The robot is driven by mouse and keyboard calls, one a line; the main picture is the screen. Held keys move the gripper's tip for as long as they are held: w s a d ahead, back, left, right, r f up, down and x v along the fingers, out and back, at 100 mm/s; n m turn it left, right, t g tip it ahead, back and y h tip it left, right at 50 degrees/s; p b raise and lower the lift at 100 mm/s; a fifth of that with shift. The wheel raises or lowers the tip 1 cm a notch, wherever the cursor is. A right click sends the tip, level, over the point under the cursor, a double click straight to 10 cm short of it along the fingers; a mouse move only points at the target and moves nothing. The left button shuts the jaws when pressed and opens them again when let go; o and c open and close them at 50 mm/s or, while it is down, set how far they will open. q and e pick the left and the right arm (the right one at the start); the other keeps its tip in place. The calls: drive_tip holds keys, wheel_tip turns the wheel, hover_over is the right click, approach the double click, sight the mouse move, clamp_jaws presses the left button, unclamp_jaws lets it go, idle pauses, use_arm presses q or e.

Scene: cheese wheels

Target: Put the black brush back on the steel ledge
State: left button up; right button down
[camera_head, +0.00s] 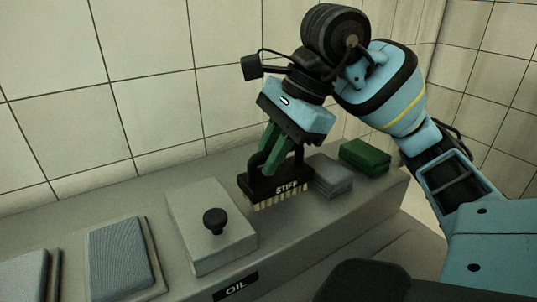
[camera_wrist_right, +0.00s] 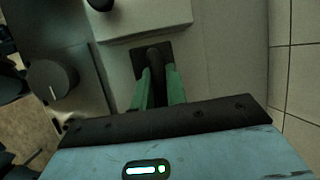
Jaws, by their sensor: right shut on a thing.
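My right gripper (camera_head: 272,158) has green fingers shut on the brush's handle. The brush is upright over the steel ledge (camera_head: 345,208), between the lidded box and the grey pads. I cannot tell whether its bristles touch the ledge. In the right wrist view the brush (camera_wrist_right: 152,56) sits between the fingertips (camera_wrist_right: 157,84), with the ledge (camera_wrist_right: 232,65) beneath. My left gripper is not in view.
A grey box (camera_head: 190,215) with a black knob (camera_head: 214,220) stands left of the brush. Grey pads (camera_head: 331,177) and a green pad (camera_head: 365,157) lie to its right. Blue-grey cloths (camera_head: 122,262) lie at the left. A tiled wall (camera_head: 150,90) runs behind the ledge.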

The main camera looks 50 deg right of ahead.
wheel_tip(320, 180, down, 2)
idle(0.4)
drive_tip(key=shift+f+b, duration=0.2)
drive_tip(key=shift+b, duration=0.15)
drive_tip(key=c, duration=1.4)
unclamp_jaws()
drive_tip(key=shift+r, duration=0.15)
